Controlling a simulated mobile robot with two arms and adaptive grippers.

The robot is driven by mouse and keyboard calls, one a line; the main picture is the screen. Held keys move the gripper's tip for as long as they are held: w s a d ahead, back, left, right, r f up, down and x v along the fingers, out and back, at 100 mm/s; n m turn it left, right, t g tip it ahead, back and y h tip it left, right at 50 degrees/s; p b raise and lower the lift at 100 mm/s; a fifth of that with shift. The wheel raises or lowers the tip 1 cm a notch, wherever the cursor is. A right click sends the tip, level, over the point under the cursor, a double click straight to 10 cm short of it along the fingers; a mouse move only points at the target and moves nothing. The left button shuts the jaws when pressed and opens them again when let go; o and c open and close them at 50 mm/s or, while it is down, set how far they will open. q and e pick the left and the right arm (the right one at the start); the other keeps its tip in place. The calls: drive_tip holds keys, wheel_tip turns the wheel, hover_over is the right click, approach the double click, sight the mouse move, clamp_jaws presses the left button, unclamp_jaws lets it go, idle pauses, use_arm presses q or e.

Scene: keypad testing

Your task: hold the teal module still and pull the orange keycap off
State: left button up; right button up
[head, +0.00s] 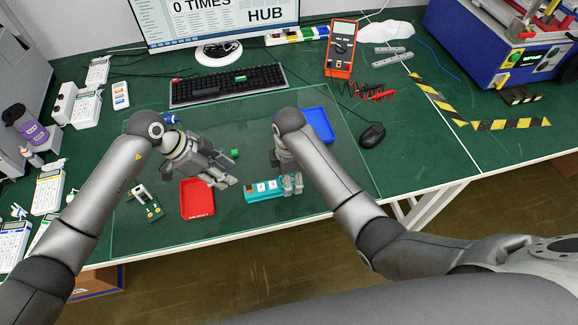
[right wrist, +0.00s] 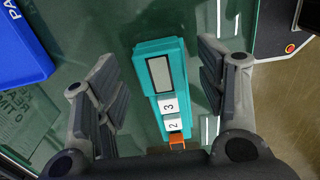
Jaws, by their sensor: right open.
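The teal module (head: 252,196) lies on the mat near the table's front edge, with white keys. In the right wrist view the teal module (right wrist: 150,48) shows a grey display, white keycaps marked 3 and 2, and the orange keycap (right wrist: 177,141) at its near end. My right gripper (right wrist: 165,85) is open, with a finger on each side of the module and gaps to both. In the head view my right gripper (head: 292,185) covers the module's right end. My left gripper (head: 229,183) is left of the module, its fingertips apart and empty. The orange keycap is not clear in the head view.
A red tray (head: 183,210) lies just left of the module, below my left gripper. A blue tray (head: 330,136) lies behind my right gripper. A small green circuit board (head: 154,211) is further left. The keyboard (head: 228,83) and mouse (head: 372,135) are farther back.

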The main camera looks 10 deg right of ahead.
drive_tip(key=shift+f, duration=1.1)
drive_tip(key=c, duration=1.1)
use_arm(q)
drive_tip(key=shift+o, duration=0.8)
drive_tip(key=shift+d, duration=0.1)
use_arm(e)
drive_tip(key=shift+d, duration=0.1)
use_arm(q)
drive_tip(key=y, duration=0.4)
hover_over(248, 188)
drive_tip(key=a, duration=0.1)
wheel_tip(248, 188, down, 3)
drive_tip(key=shift+f, duration=0.1)
drive_tip(key=shift+d+f, duration=0.25)
drive_tip(key=shift+f, duration=1.15)
drive_tip(key=shift+d+f, duration=0.2)
drive_tip(key=shift+f, duration=1.2)
